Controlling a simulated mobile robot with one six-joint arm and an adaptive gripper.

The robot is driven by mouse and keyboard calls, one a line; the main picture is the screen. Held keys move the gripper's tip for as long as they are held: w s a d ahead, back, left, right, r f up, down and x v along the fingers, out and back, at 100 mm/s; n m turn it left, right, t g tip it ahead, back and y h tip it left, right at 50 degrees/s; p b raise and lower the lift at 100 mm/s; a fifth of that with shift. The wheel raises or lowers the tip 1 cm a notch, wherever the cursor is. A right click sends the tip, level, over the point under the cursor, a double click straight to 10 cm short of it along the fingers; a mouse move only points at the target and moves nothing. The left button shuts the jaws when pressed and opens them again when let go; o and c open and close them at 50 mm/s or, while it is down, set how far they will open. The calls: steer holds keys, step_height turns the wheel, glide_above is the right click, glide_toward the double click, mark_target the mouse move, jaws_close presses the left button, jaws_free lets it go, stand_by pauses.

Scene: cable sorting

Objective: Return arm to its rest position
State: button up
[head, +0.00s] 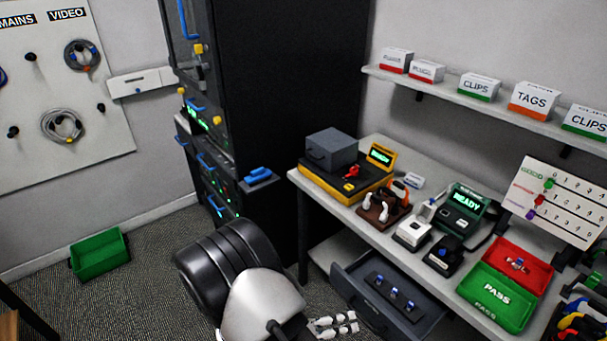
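My arm, with a black rounded link and a silver-white link, shows at the lower middle of the head view. My gripper (338,325) is at the bottom edge, to the left of the open drawer (395,325). Its pale finger parts point right, and part of it is cut off by the frame. It is too small to tell whether the fingers are apart or closed, and I see no cable or other object in them.
The workbench (345,188) on the right holds a tester (460,207) reading READY, a red tray (525,257) and a green PASS tray (497,297). The drawer juts out below it. A black rack (290,80) stands behind my arm. A green bin (100,255) sits on open floor at left.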

steer(key=s+d+r+m+g+y, duration=0.3)
steer(key=r+m, duration=0.6)
steer(key=s+d+r+m+g+y, duration=0.2)
steer(key=s+d+r+m+g, duration=0.1)
steer(key=r+m, duration=0.5)
steer(key=s+a+r+m+t+y, duration=0.1)
steer(key=s+r+m+t+y, duration=0.4)
steer(key=m, duration=1.3)
steer(key=shift+s+r+t+y, duration=0.4)
steer(key=shift+s+r+y, duration=1.2)
steer(key=shift+s+r, duration=1.55)
steer(key=shift+w+r, duration=0.5)
steer(key=shift+w, duration=0.05)
